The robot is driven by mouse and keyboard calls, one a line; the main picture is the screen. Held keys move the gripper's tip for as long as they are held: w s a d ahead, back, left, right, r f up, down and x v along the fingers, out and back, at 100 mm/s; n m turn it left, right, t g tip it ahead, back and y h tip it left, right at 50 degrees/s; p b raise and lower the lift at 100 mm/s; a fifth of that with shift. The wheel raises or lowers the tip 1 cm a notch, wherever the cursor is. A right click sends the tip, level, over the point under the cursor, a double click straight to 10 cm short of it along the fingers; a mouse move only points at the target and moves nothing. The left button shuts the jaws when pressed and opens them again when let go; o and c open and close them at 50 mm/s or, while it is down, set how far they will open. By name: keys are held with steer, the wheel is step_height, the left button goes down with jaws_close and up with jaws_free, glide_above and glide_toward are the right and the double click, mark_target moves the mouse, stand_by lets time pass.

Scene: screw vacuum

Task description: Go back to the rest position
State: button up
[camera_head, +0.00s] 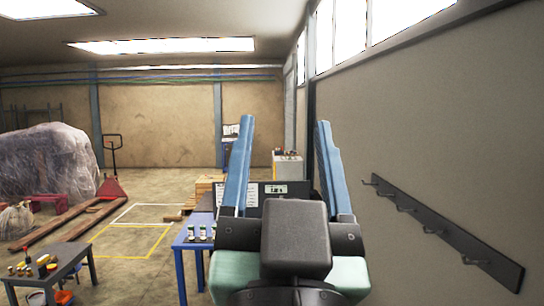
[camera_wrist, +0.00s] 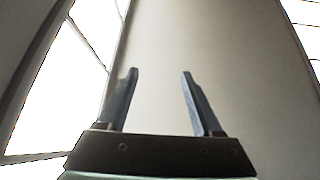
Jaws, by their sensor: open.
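My gripper (camera_head: 284,122) is raised in front of the head camera, right of the middle, with its two blue fingers pointing up and spread wide apart. Nothing is between the fingers. In the wrist view my gripper (camera_wrist: 159,72) is also open and empty, with only the wall and bright windows behind it. My gripper hides part of the blue table and what stands behind it.
A blue table (camera_head: 190,246) with several small bottles (camera_head: 202,232) stands left of my gripper. A dark low table (camera_head: 62,256) with small items is at lower left. A hook rail (camera_head: 440,228) is on the right wall. Floor between the tables is clear.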

steer(key=s+a+r+n+t, duration=0.1)
steer(key=s+r+t, duration=0.1)
steer(key=s+r, duration=0.2)
steer(key=shift+r+n, duration=0.3)
steer(key=shift+r, duration=0.05)
